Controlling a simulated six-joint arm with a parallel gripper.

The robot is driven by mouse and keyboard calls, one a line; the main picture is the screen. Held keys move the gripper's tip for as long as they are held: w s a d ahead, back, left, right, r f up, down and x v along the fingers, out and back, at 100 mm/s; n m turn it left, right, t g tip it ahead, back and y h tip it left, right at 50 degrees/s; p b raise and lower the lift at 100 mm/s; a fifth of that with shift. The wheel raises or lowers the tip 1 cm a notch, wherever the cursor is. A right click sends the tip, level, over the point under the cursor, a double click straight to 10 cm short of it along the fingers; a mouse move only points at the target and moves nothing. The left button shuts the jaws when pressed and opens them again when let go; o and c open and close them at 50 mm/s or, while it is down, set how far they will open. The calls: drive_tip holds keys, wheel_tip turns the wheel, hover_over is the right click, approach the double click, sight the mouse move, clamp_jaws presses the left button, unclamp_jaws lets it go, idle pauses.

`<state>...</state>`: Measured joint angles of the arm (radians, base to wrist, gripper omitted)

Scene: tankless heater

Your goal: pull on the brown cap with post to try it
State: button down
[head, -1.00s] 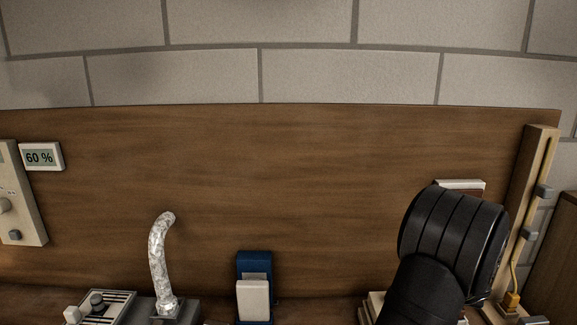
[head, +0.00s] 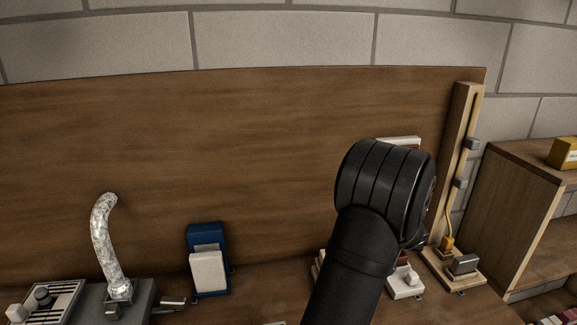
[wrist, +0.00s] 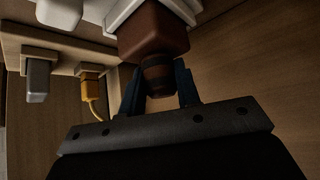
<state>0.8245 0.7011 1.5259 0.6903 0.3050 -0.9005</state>
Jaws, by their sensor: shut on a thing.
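The brown cap with post shows in the wrist view as a brown block (wrist: 152,32) with a round, dark-banded post (wrist: 157,74) standing out towards my gripper. My gripper (wrist: 158,90) has one finger on each side of the post and is shut on it. The block sits against a white part (wrist: 122,12), and I see no clear gap between them. In the head view my black arm hides the fingers and most of the cap; a small brown patch shows beside the arm.
A wooden post with grey clips (head: 462,150) and a yellow cable plug (head: 447,243) stand right of my arm. A white block (head: 404,283) is close by its right side. A blue and white unit (head: 208,262) and a silver hose (head: 103,245) stand to the left. A shelf (head: 520,180) is at far right.

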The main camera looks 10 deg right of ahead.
drive_tip(key=shift+d+r, duration=0.1)
drive_tip(key=shift+r, duration=0.05)
idle(0.4)
drive_tip(key=c, duration=1)
unclamp_jaws()
drive_tip(key=v, duration=1.7)
drive_tip(key=x, duration=1.7)
drive_tip(key=shift+s, duration=0.1)
